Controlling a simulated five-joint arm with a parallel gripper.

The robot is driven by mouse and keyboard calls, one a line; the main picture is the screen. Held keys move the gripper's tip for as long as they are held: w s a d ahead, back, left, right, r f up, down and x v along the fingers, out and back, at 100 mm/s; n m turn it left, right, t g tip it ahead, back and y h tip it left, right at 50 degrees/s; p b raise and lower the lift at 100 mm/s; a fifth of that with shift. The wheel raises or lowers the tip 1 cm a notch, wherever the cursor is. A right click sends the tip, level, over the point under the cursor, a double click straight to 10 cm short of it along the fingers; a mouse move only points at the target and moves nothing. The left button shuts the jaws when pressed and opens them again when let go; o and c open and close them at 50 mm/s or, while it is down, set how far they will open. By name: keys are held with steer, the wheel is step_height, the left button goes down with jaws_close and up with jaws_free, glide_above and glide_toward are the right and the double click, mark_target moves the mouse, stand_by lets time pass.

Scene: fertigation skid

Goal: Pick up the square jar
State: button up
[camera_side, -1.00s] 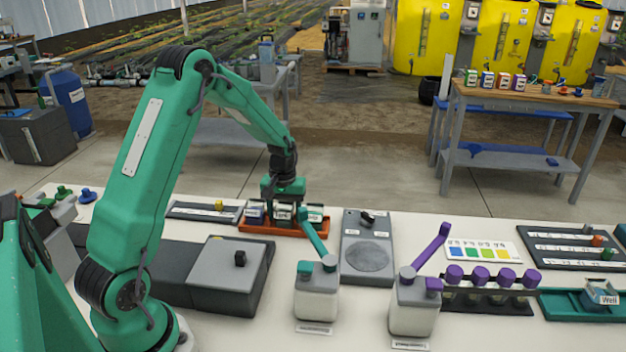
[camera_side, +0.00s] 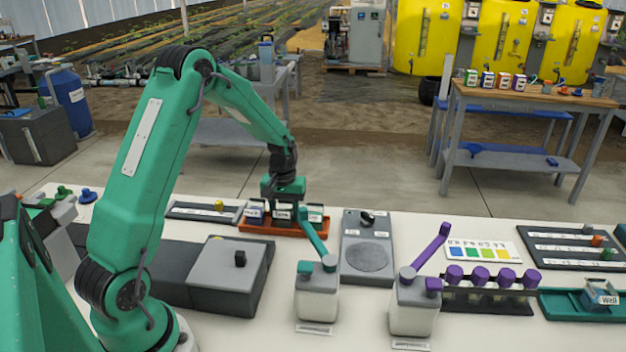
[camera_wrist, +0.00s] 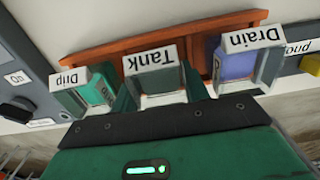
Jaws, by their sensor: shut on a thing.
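A square clear jar (camera_wrist: 163,85) with a white label reading "Tank" sits in the middle of an orange rack (camera_wrist: 160,42). My gripper (camera_wrist: 165,95) is shut on this jar, with one green finger on each side of it. In the side view my gripper (camera_side: 284,203) points down over the middle of the rack (camera_side: 262,228), and its fingers partly hide the jar. A jar labelled "Drip" (camera_wrist: 95,88) stands to the left in the wrist view. A bluish jar labelled "Drain" (camera_wrist: 237,62) stands to the right. I cannot tell whether the held jar is clear of the rack.
A grey device with a round plate (camera_side: 368,258) stands right of the rack. Two dispenser bottles (camera_side: 316,297) (camera_side: 413,305) with teal and purple spouts stand in front. A grey box (camera_side: 230,275) is at front left. A colour chart (camera_side: 482,250) lies farther right.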

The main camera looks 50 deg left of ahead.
step_height(320, 180, up, 10)
stand_by(0.6)
stand_by(0.4)
steer(key=shift+r, duration=1.8)
steer(key=shift+w+d, duration=0.1)
steer(key=w+d, duration=0.3)
steer(key=d, duration=0.9)
steer(key=w+d, duration=0.4)
steer(key=d, duration=0.8)
steer(key=shift+a+f, duration=0.1)
steer(key=shift+f, duration=0.05)
steer(key=shift+f, duration=5.15)
